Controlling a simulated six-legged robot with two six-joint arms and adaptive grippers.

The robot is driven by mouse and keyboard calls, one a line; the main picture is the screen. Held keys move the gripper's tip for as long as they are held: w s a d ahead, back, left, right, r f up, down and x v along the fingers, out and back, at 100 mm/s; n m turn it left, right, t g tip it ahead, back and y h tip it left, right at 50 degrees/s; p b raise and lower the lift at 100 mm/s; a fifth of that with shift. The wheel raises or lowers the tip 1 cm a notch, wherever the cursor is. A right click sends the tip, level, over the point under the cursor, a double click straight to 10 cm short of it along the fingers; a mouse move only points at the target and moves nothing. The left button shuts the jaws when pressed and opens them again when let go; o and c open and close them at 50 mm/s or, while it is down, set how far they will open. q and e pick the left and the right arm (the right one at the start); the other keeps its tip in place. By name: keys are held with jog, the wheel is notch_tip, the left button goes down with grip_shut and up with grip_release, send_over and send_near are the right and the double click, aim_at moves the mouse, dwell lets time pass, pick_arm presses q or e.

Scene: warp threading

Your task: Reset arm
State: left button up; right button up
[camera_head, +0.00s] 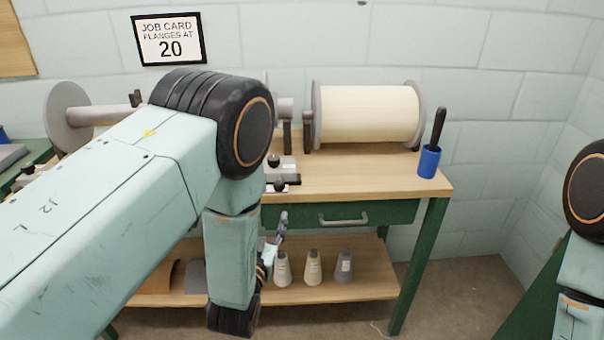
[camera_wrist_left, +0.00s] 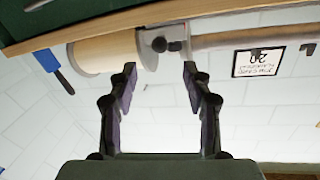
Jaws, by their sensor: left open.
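My left arm reaches in from the left of the head view, and its forearm hangs down in front of the bench. My left gripper (camera_head: 275,245) is partly hidden behind the forearm, in front of the lower shelf. In the left wrist view the left gripper (camera_wrist_left: 160,78) is open, with its two dark fingers apart and nothing between them. That view is upside down and shows the bench edge, the spool and the wall. Part of my right arm shows at the right edge of the head view; its gripper is out of view.
A wooden bench (camera_head: 365,178) with a green drawer (camera_head: 300,214) carries a cream spool (camera_head: 370,113) and a blue cup (camera_head: 428,162) with a dark-handled tool. Several cones (camera_head: 313,268) stand on the lower shelf (camera_head: 370,278). A job card (camera_head: 169,38) reading 20 hangs on the wall.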

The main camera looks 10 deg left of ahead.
pick_arm(q)
jog(key=s+a+f+g+h, duration=0.1)
jog(key=s+a+f+g, duration=0.1)
jog(key=s+f+g, duration=1.3)
jog(key=s+f, duration=0.1)
jog(key=s, duration=0.9)
jog(key=s+f+n+g, duration=0.1)
jog(key=s+f+g, duration=0.2)
jog(key=s, duration=0.9)
jog(key=shift+s+a+n+h, duration=0.3)
jog(key=shift+a+h, duration=0.05)
jog(key=shift+h, duration=0.05)
